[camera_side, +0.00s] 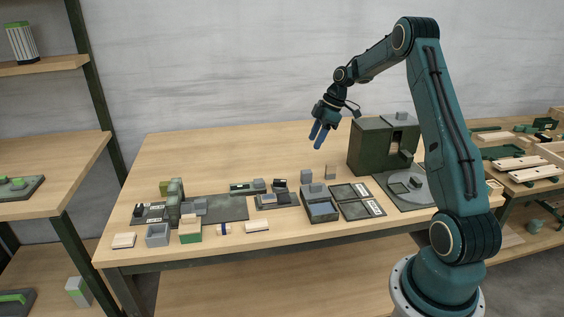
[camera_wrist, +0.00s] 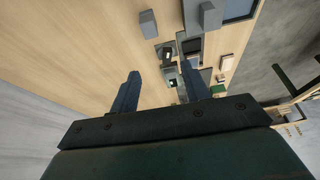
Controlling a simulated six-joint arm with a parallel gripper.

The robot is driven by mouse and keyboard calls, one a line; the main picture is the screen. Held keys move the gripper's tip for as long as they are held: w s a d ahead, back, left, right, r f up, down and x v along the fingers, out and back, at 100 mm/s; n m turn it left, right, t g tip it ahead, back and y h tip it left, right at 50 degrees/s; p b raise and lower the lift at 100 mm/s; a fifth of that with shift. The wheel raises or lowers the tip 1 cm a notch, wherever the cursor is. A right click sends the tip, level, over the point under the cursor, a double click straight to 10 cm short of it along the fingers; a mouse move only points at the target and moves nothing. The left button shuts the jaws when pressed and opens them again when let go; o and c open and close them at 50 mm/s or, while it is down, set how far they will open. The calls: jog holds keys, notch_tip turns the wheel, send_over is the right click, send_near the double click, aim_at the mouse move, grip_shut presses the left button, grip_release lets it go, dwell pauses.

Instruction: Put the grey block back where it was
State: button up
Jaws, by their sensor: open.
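My gripper (camera_side: 319,135) is open and empty, high above the back middle of the table. Its two blue fingers stand apart in the wrist view (camera_wrist: 160,68), with nothing between them. Several grey blocks are in view, and I cannot tell which one the task means. One grey block (camera_side: 306,176) stands on the table behind the trays, below and left of my gripper. A smaller grey-brown block (camera_side: 330,172) stands to its right. Another grey block (camera_side: 401,116) sits on top of the dark green box. In the wrist view a grey block (camera_wrist: 148,24) stands alone on bare wood.
The dark green box (camera_side: 367,148) stands at the back right, beside a grey round plate (camera_side: 424,184). Dark trays (camera_side: 349,190) lie at the middle front. A dark mat (camera_side: 232,208) with fixtures and small parts lies at left. The table's back left is clear.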

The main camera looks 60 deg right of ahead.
jog(key=s+a+r+m+h, duration=0.1)
jog(key=s+a+r+m, duration=0.15)
jog(key=a+r, duration=0.7)
jog(key=s+a+r+m+h, duration=0.1)
jog(key=s+a+r, duration=0.4)
jog(key=a, duration=0.7)
jog(key=s+a+m+t, duration=0.1)
jog(key=s+a+m, duration=0.1)
jog(key=s+a, duration=0.3)
jog(key=s+a+r+m+t, duration=0.1)
jog(key=s+a+m, duration=0.2)
jog(key=s, duration=1)
jog(key=shift+a+r+t+h, duration=0.2)
jog(key=shift+a+t+h, duration=0.15)
jog(key=shift+a, duration=0.75)
